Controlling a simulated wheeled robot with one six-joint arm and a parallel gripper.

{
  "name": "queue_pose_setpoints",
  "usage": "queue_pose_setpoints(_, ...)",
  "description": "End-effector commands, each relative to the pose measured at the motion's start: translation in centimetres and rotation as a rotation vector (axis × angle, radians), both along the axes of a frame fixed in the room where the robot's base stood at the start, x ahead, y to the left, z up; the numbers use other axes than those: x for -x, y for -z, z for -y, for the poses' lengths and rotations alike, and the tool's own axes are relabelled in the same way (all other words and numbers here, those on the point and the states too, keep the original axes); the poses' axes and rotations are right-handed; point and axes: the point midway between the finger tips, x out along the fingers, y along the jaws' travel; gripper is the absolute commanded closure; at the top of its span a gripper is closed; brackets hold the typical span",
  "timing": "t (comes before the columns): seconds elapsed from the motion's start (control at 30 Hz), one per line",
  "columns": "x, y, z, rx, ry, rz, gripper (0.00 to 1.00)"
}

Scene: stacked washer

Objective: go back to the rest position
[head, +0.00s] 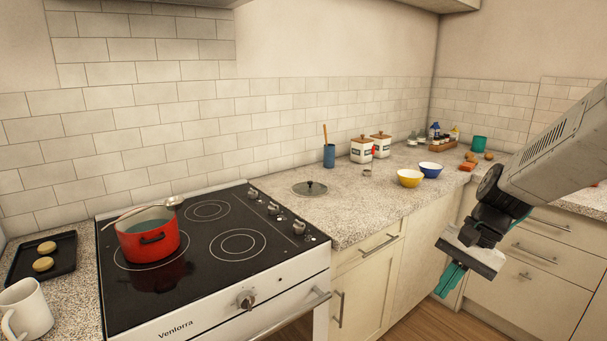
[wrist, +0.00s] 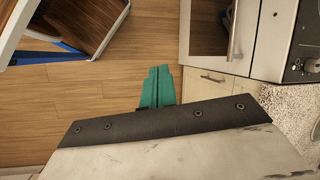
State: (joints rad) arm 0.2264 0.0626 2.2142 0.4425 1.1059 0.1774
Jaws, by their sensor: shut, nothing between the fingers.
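My gripper (head: 450,279) hangs at the right of the head view, at the end of my grey arm. Its teal fingers are shut with nothing between them. It is in front of the lower cabinets, below the counter top and apart from everything around it. In the wrist view the shut fingers (wrist: 158,86) point out over the wooden floor.
A red pot (head: 147,242) with a ladle across it stands on the black hob (head: 205,285). Yellow (head: 410,178) and blue (head: 430,170) bowls sit on the granite counter (head: 345,215). The wooden floor (wrist: 90,110) under my gripper looks clear.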

Motion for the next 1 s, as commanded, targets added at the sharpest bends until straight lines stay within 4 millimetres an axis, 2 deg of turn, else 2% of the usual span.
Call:
queue_pose_setpoints(0.03, 2.2, -1.2, -0.3, 0.034, -0.077, 0.021, 1.00)
queue_pose_setpoints(0.2, 9.0, -3.7, -0.5, 0.150, -0.312, 0.068, 1.00)
queue_pose_setpoints(0.4, 15.7, -5.6, -0.1, 0.288, -0.514, 0.134, 1.00)
queue_pose_setpoints(0.5, 18.2, -6.3, 0.1, 0.350, -0.572, 0.178, 1.00)
queue_pose_setpoints(0.7, 20.5, -7.6, -0.4, 0.411, -0.609, 0.287, 1.00)
queue_pose_setpoints(0.83, 20.8, -8.5, -0.7, 0.423, -0.616, 0.332, 1.00)
queue_pose_setpoints(1.0, 20.8, -8.6, -0.8, 0.424, -0.618, 0.340, 1.00)
